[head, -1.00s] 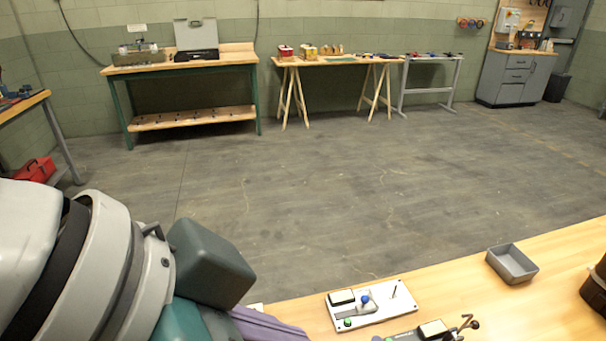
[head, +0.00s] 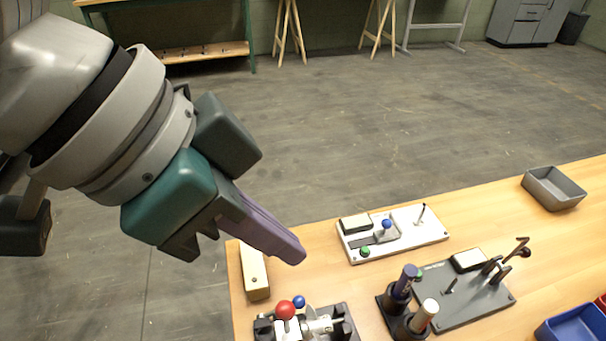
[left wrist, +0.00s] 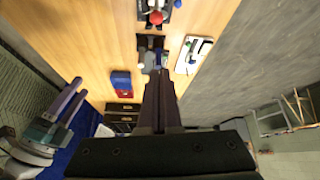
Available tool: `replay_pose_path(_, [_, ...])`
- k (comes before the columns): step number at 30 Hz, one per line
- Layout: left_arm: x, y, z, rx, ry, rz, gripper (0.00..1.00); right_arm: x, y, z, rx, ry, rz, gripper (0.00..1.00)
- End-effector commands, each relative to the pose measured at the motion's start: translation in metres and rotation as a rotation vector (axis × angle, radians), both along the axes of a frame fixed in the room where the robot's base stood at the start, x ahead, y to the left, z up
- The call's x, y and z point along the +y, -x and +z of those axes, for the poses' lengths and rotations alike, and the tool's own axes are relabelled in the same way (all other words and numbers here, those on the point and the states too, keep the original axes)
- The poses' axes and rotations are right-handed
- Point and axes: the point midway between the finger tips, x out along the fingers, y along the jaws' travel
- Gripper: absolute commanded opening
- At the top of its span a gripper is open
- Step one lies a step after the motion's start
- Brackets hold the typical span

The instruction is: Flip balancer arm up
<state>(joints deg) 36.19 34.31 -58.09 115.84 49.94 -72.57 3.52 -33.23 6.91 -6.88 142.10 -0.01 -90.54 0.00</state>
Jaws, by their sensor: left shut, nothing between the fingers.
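No part is plainly marked as the balancer arm. A dark-based fixture (head: 345,322) with a silver mechanism, a red ball (head: 285,310) and a blue ball (head: 299,301) sits at the bottom of the head view, cut off by the edge. The red ball also shows at the top of the left wrist view (left wrist: 156,18). My left gripper (head: 298,254) is shut and empty, with its purple fingers above the bench's near-left part, behind the fixture in the picture and apart from it. My right gripper (left wrist: 72,100) shows open and empty at the lower left of the left wrist view.
On the wooden bench (head: 480,220) stand a white plate with a blue knob (head: 430,236), a grey plate with levers (head: 470,303), a dark holder with two handles (head: 395,310), a wooden block (head: 254,272), a grey tray (head: 555,188) and a blue bin (head: 575,325).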

Motion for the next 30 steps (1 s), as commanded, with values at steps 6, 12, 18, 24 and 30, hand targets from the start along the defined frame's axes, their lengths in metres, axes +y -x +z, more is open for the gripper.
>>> replay_pose_path(6, [-0.009,-0.003,-0.017,0.002,0.001,0.001,0.0,0.0,0.0,-0.005,0.0,0.0,0.0,0.59])
replay_pose_path(12, [-0.028,-0.012,-0.055,0.004,0.0,0.0,0.0,0.0,0.0,-0.014,0.001,0.0,0.0,0.59])
replay_pose_path(18, [-0.047,-0.021,-0.091,0.002,0.0,0.0,0.0,0.0,0.0,-0.023,0.001,0.001,0.0,0.59])
replay_pose_path(24, [-0.02,-0.007,-0.091,-0.001,-0.003,0.0,0.0,0.0,0.0,-0.011,0.001,0.001,0.0,0.59])
replay_pose_path(30, [-0.012,-0.002,-0.094,0.0,0.0,-0.001,0.0,0.0,0.0,-0.01,0.001,0.0,0.0,0.59])
